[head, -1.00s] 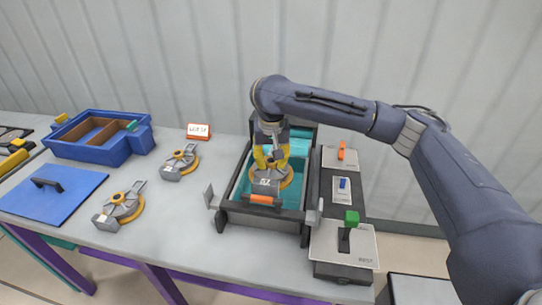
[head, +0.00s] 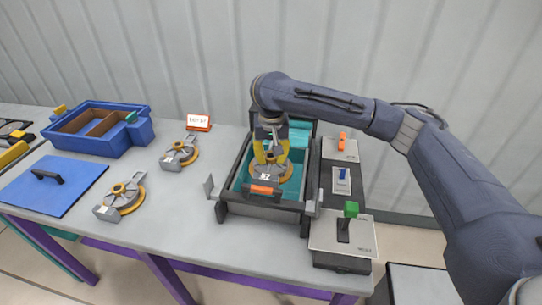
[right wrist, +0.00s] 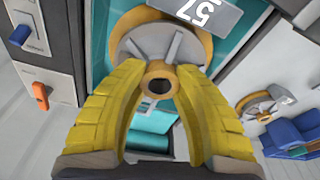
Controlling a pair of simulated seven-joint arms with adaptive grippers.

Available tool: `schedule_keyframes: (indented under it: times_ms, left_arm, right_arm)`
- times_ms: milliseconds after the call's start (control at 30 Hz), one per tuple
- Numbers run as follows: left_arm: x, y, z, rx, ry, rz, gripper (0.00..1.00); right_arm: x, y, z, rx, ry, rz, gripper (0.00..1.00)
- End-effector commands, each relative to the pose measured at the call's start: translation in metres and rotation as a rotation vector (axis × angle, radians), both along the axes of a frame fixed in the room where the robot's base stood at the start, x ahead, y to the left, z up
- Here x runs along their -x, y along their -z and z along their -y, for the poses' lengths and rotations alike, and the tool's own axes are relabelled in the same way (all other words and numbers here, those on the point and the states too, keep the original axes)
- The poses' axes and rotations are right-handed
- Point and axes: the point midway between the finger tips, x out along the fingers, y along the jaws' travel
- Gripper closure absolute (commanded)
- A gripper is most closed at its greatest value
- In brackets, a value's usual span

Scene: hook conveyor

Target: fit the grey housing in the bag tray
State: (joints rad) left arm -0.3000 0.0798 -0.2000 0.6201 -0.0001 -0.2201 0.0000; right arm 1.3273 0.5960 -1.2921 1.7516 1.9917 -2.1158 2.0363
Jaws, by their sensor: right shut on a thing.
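The grey housing (head: 268,172) has an orange ring, a central hub and a white-lettered grey block. My right gripper (head: 269,158), with yellow fingers, is shut on its hub from above. In the right wrist view the fingers (right wrist: 158,82) stand on both sides of the orange hub collar, and the housing (right wrist: 135,42) shows beyond them. The bag tray (head: 232,207) is a dark-framed box with a teal inside. The housing is over or within its opening, near the orange front piece; I cannot tell whether it touches the floor. My left gripper is not in view.
Two similar housings (head: 122,197) (head: 180,152) lie on the table to the left. Switch panels with a green-topped lever (head: 351,209) stand right of the tray.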

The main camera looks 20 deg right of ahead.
Motion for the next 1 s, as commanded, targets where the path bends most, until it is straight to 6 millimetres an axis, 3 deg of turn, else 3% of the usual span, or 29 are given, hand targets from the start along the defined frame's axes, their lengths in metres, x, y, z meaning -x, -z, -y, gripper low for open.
schedule_keyframes:
  times_ms: [1000]
  left_arm:
    - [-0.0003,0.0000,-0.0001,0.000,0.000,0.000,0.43]
  right_arm:
    - [0.0002,0.0047,-0.0005,-0.001,0.000,0.001,1.00]
